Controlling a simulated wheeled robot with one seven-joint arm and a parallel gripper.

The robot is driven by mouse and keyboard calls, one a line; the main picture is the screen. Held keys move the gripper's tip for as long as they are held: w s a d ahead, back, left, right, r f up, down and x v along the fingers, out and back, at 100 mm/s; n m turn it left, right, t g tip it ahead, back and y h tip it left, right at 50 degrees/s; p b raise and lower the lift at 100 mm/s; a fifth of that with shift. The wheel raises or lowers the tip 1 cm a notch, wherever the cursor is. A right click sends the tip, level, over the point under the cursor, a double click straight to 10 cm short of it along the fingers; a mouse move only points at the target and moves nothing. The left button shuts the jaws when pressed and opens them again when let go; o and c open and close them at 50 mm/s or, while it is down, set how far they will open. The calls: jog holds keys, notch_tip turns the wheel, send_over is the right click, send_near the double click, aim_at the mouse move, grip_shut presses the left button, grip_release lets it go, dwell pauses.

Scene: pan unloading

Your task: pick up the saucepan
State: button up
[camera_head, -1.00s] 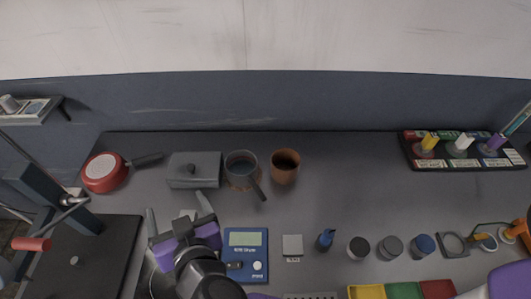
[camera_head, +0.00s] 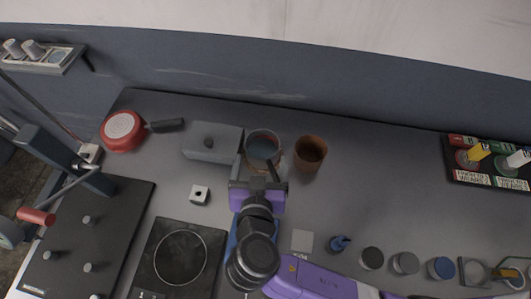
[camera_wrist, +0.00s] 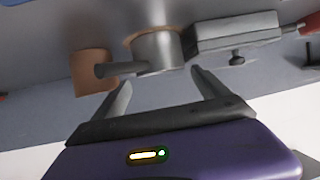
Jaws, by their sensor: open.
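The saucepan (camera_head: 263,148) is a grey metal pot with a dark handle, standing near the back of the counter. In the wrist view the saucepan (camera_wrist: 160,52) is just beyond my fingertips, with its handle (camera_wrist: 120,69) pointing left. My gripper (camera_head: 257,178) is in front of the saucepan, at its handle side, and partly hides it. In the wrist view my gripper (camera_wrist: 162,82) is open, with nothing between the fingers. The saucepan sits ahead of the gap, and the handle crosses in front of the left finger. I cannot tell whether they touch.
A brown pot (camera_head: 310,152) stands close right of the saucepan, and a grey lidded box (camera_head: 212,142) close left. A red pan (camera_head: 122,130) lies farther left. A hotplate (camera_head: 178,258) is at the front left. The counter between the brown pot and the right rack (camera_head: 490,182) is clear.

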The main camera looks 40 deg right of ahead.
aim_at(262, 153)
jog(key=x, duration=0.4)
jog(key=shift+w+d+f+b, duration=0.15)
jog(key=shift+w+d+b, duration=0.05)
jog(key=shift+b, duration=0.15)
jog(key=c, duration=1.4)
jog(key=shift+r, duration=0.2)
